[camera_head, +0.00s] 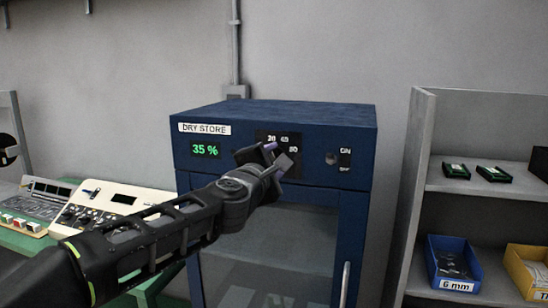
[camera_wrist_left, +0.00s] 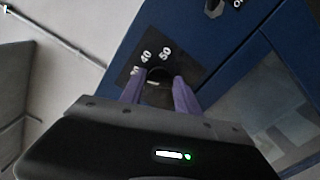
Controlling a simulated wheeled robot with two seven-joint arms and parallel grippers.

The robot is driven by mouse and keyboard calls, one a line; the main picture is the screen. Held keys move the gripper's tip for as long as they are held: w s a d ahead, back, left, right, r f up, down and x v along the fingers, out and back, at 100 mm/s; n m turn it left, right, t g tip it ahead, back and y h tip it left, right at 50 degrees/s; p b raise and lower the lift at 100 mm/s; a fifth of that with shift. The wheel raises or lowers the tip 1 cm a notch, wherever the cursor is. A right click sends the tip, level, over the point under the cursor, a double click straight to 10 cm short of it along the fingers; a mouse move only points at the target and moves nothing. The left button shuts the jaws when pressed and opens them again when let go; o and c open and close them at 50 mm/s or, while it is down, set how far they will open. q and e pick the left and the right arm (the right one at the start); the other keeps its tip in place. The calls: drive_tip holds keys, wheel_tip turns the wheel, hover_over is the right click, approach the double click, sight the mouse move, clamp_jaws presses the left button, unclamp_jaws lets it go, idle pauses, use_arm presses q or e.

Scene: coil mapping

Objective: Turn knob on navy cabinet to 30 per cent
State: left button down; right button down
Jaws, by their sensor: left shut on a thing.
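The navy cabinet (camera_head: 325,116) stands against the wall, labelled "DRY STORE" (camera_head: 204,129). Its green display (camera_head: 205,150) reads 35 %. My left gripper (camera_head: 276,155) is at the dial plate (camera_head: 284,136) on the cabinet's front panel and hides the knob in the head view. In the left wrist view, the dark knob (camera_wrist_left: 159,74) sits between my two purple fingertips, which are shut on it. Dial marks 40 and 50 show above the knob on the plate (camera_wrist_left: 150,52). My right gripper is in neither view.
An on/off switch (camera_head: 331,158) is right of the dial. The cabinet's glass door (camera_head: 270,250) with a pale handle (camera_head: 345,283) is below. A grey shelf (camera_head: 428,150) with a blue bin (camera_head: 452,268) stands right. Control boxes (camera_head: 112,205) sit on a green bench at left.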

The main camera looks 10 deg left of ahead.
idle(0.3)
use_arm(q)
drive_tip(key=c, duration=0.9)
unclamp_jaws()
drive_tip(key=s, duration=0.7)
drive_tip(key=shift+s+a+b, duration=0.2)
drive_tip(key=shift+s+b, duration=0.2)
